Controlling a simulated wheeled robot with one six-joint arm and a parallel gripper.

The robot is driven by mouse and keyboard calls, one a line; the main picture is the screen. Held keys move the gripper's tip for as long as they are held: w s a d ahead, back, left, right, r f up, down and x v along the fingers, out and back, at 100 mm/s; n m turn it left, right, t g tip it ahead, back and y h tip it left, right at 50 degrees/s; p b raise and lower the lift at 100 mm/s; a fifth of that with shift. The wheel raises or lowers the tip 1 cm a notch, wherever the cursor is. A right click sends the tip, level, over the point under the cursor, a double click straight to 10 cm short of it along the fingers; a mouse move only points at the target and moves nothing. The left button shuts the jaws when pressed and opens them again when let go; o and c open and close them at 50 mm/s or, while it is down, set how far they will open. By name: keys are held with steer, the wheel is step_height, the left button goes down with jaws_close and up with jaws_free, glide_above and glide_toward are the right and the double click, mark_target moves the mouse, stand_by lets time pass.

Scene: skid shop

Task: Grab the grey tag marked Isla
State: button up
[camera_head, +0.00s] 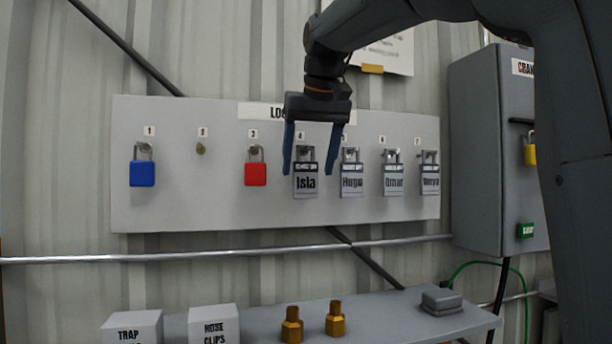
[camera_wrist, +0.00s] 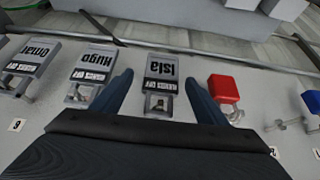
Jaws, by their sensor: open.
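The grey tag marked Isla (camera_head: 306,184) hangs on the board under number 4, between a red padlock and the tag marked Hugo. In the wrist view the Isla tag (camera_wrist: 161,71) appears upside down, between my two fingers. My gripper (camera_head: 308,172) is open and empty, its blue fingers pointing down in front of the board, one to each side of the Isla tag in the picture. In the wrist view the fingers of my gripper (camera_wrist: 160,92) stand apart from the tag with gaps on both sides. I cannot tell the exact depth between fingers and tag.
The Hugo tag (camera_head: 352,182) hangs close on the right, then the Omar tag (camera_head: 394,180) and another grey tag (camera_head: 429,180). A red padlock (camera_head: 255,173) and a blue padlock (camera_head: 143,173) hang on the left. A shelf (camera_head: 390,318) with brass fittings lies below; a grey cabinet (camera_head: 487,150) stands right.

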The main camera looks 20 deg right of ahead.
mark_target(306, 172)
steer(key=p+x, duration=0.1)
steer(key=x, duration=0.3)
steer(key=shift+a, duration=0.1)
steer(key=shift+c, duration=0.2)
steer(key=c, duration=1.1)
steer(key=shift+r+p, duration=0.9)
steer(key=shift+p, duration=0.2)
steer(key=s+b, duration=1.2)
steer(key=s, duration=0.3)
steer(key=shift+f+b, duration=0.35)
